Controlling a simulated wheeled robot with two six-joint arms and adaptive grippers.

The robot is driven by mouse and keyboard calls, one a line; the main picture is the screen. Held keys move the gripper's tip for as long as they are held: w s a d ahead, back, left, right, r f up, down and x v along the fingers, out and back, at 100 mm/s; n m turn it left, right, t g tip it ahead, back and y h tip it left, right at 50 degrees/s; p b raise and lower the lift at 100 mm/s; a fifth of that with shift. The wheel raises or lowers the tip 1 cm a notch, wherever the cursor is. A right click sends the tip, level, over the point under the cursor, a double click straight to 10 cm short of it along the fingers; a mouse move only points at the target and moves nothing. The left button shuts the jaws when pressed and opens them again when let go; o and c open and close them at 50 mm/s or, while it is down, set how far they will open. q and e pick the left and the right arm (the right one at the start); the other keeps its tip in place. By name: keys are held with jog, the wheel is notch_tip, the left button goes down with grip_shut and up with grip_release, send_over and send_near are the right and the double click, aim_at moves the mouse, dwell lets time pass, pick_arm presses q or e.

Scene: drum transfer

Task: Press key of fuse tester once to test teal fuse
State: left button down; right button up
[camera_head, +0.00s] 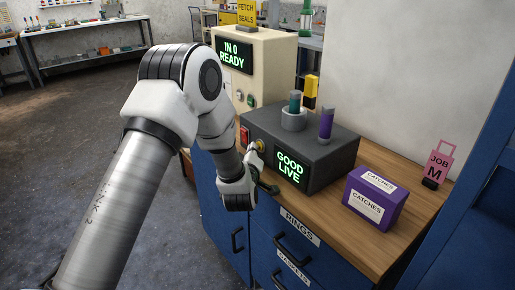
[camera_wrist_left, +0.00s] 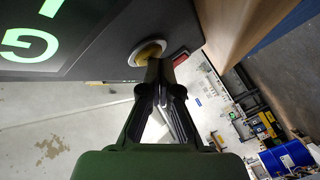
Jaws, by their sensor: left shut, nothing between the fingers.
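The fuse tester (camera_head: 325,160) is a dark grey box on the wooden worktop; its front display reads "GOOD LIVE" in green. The teal fuse (camera_head: 295,101) stands upright in a light grey round socket (camera_head: 293,121) on its top. The round yellow key (camera_head: 260,146) is on the tester's front, left of the display; it also shows in the left wrist view (camera_wrist_left: 149,50). My left gripper (camera_head: 254,155) is shut and empty, its tips at the key. In the wrist view its fingertips (camera_wrist_left: 158,68) overlap the key's edge; I cannot tell if they touch.
A purple fuse (camera_head: 326,124) stands on the tester's top. A red part (camera_head: 244,136) is beside the key. A cream machine (camera_head: 270,68) reading "IN 0 READY" stands behind. A purple "CATCHES" box (camera_head: 375,200) and pink "JOB M" tag (camera_head: 438,165) are at right.

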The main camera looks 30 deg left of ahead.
dwell(0.4)
pick_arm(q)
jog(key=shift+s+a, duration=0.1)
jog(key=shift+s, duration=0.2)
jog(key=s+a, duration=0.2)
jog(key=s, duration=0.3)
jog(key=shift+s+a, duration=0.15)
jog(key=shift+s, duration=0.15)
dwell(0.6)
